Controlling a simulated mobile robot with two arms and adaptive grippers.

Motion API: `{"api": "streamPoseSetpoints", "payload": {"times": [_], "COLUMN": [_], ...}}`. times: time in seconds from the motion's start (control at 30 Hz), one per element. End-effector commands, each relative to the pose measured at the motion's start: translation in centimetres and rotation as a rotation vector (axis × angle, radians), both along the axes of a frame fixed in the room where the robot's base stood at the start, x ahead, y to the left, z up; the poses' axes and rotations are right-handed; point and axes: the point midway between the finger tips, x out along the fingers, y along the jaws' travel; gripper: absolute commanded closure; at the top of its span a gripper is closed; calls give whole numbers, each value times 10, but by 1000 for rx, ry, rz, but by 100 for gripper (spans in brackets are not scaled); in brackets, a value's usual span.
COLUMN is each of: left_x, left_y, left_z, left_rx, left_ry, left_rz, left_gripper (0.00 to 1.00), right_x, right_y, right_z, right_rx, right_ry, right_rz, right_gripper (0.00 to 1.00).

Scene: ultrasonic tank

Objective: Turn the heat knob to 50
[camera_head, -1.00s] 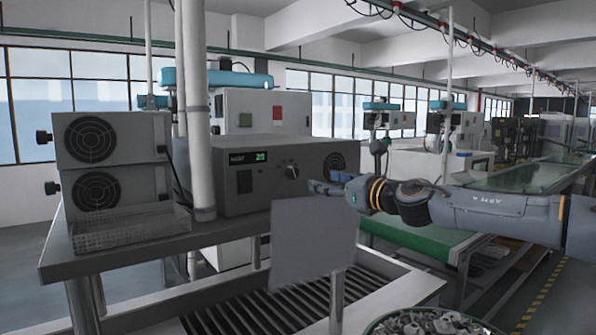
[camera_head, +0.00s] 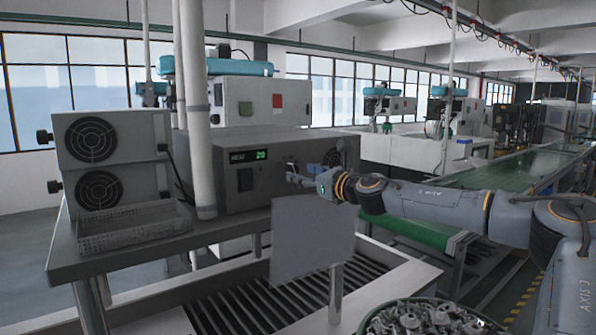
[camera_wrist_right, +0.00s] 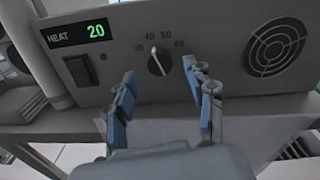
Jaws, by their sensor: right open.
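The heat knob (camera_wrist_right: 157,62) is on the front of the grey control box (camera_head: 220,190). In the right wrist view its white pointer stands nearly upright, close to the 40 mark, with 50 and 60 to its right. The green display (camera_wrist_right: 96,30) beside the word HEAT reads 20; it also shows in the head view (camera_head: 261,155). My right gripper (camera_wrist_right: 158,80) is open, with one blue-padded finger on each side below the knob and a gap to it. In the head view my right gripper (camera_head: 298,178) is in front of the knob and largely hides it. My left gripper is not in view.
A black switch (camera_wrist_right: 80,71) and a round fan grille (camera_wrist_right: 273,49) flank the knob. A grey upright panel (camera_head: 312,238) stands below my right gripper. A vertical pipe (camera_head: 199,110) stands left of the display. A wire tray (camera_head: 135,228) sits on the table.

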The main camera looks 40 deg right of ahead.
Motion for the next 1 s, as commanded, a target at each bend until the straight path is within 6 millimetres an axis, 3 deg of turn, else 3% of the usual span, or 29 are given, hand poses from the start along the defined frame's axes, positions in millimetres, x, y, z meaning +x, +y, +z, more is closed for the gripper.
{"api": "streamPoseSetpoints", "payload": {"times": [0.4,0.83,0.87,1.0], "left_x": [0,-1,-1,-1], "left_y": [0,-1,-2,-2], "left_z": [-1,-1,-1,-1], "left_rx": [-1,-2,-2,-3], "left_ry": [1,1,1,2], "left_rz": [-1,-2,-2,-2], "left_gripper": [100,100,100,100], "right_x": [25,28,28,28], "right_y": [-2,-2,-2,-2], "right_z": [0,0,0,0], "right_rx": [-3,-1,-1,-1], "right_ry": [1,0,0,0], "right_rz": [0,1,1,1], "right_gripper": [46,46,48,76]}}
